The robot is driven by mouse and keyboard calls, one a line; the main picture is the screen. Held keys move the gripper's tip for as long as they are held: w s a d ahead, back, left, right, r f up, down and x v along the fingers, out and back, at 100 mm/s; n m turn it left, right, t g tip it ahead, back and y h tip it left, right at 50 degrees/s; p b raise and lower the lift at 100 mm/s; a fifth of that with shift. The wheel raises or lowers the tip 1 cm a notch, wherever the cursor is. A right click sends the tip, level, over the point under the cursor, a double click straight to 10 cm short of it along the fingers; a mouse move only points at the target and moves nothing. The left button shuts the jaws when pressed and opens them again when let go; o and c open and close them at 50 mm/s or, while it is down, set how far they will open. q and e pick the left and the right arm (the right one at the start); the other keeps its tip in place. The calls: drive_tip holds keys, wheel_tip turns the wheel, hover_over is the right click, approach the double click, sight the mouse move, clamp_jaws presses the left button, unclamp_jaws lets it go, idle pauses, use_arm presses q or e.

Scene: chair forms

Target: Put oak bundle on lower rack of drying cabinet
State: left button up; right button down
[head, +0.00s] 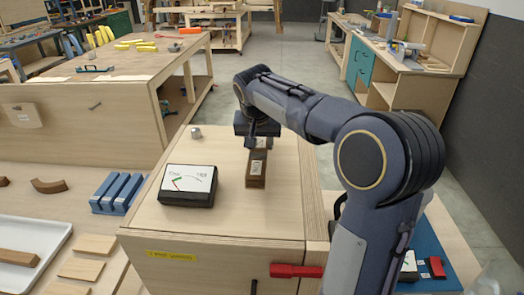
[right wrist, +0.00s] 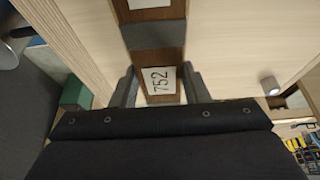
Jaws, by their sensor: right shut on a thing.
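A dark brown wood bundle (head: 256,168) with white labels and a grey band is at the top of a pale wooden cabinet (head: 230,215). In the right wrist view the bundle (right wrist: 155,62) has a label reading 752. My right gripper (head: 262,142) is shut on its far end, with one finger on each side. Whether the bundle touches the cabinet top is unclear. The cabinet's front has a yellow label and a dark handle; its inside and racks are hidden. My left gripper is not in view.
A black meter (head: 187,185) sits on the cabinet top left of the bundle, with a small metal cylinder (head: 196,132) behind it. A red clamp-like part (head: 296,271) is at the front right. Blue blocks (head: 117,193) stand left. Workbenches lie beyond.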

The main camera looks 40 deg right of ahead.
drive_tip(key=shift+d+f, duration=0.3)
drive_tip(key=f, duration=0.3)
drive_tip(key=shift+d+f, duration=0.1)
drive_tip(key=shift+d, duration=0.1)
drive_tip(key=shift+f, duration=0.15)
drive_tip(key=shift+f, duration=0.25)
drive_tip(key=c, duration=0.8)
unclamp_jaws()
drive_tip(key=shift+r, duration=0.1)
